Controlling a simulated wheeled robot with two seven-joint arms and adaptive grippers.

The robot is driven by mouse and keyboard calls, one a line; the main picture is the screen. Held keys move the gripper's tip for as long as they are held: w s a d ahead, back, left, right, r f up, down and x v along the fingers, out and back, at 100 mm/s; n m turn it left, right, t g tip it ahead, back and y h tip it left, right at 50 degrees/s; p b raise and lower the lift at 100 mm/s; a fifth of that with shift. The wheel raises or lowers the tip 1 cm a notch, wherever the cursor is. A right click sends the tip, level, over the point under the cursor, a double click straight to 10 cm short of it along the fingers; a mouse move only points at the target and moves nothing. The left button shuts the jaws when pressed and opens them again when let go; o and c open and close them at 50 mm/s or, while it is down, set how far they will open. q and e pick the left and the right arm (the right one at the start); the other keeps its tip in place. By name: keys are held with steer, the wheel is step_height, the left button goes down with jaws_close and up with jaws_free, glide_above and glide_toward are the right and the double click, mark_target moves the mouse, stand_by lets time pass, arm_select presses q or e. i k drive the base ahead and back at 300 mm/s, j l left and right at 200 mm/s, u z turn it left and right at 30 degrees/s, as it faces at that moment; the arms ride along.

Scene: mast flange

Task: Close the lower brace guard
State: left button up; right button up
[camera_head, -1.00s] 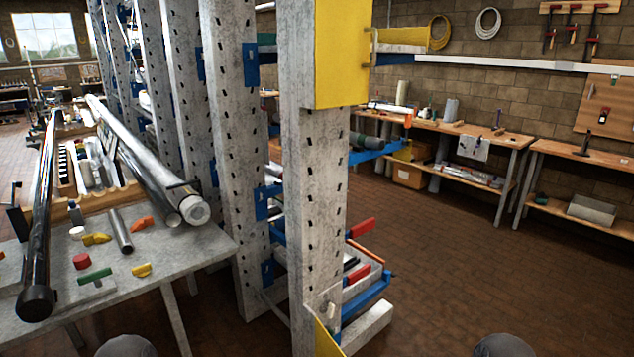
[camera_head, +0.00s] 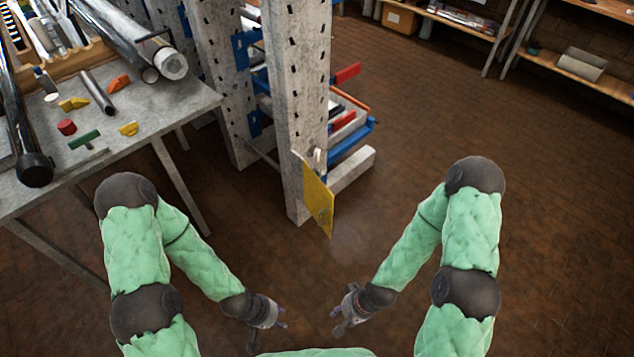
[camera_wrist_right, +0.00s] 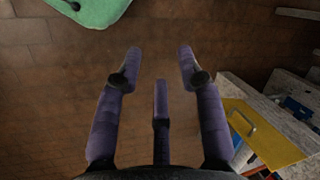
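The lower brace guard is a yellow plate (camera_head: 318,199) low on the front steel post (camera_head: 296,110). It stands out at an angle from the post's foot, so it looks swung open. In the right wrist view the yellow plate (camera_wrist_right: 268,138) is at the right and carries a small metal handle (camera_wrist_right: 243,122). My right gripper (camera_wrist_right: 160,62) is open and empty, with its fingers spread over bare floor, apart from the plate. In the head view my right gripper (camera_head: 342,322) and left gripper (camera_head: 268,328) are low in front of me. The left fingers are too small to read.
A grey table (camera_head: 150,125) with pipes and small coloured parts stands at the left. Blue rack arms (camera_head: 355,140) and a grey base beam (camera_head: 352,170) lie behind the post. The brick floor (camera_head: 430,120) is clear to the right.

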mark_target(319, 200)
steer(key=i+j+z, duration=0.2)
steer(key=z, duration=0.3)
steer(key=i+j+z, duration=0.35)
steer(key=z, duration=0.15)
